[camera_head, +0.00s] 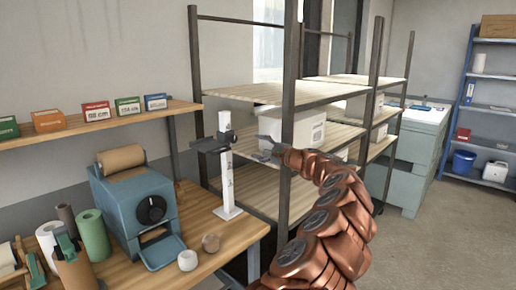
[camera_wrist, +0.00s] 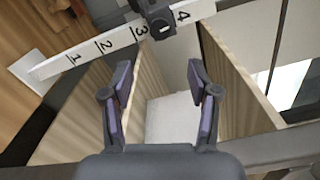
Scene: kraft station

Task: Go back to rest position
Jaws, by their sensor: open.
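My gripper (camera_head: 265,148) is at the end of my copper-coloured arm, in front of the wooden shelf rack. In the wrist view my gripper (camera_wrist: 160,100) has its two fingers spread apart with nothing between them. A white box (camera_head: 304,130) stands on the middle shelf behind the gripper. A white numbered post (camera_head: 226,170) with a dark clamp (camera_head: 215,143) stands on the workbench left of the gripper. The post also shows in the wrist view (camera_wrist: 85,55), apart from the fingers.
The workbench (camera_head: 232,232) carries a blue dispenser (camera_head: 135,205) and several rolls. A dark rack upright (camera_head: 287,120) stands close by the gripper. A shelf with coloured cards (camera_head: 96,112) runs along the wall. The floor (camera_head: 440,240) at right is clear.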

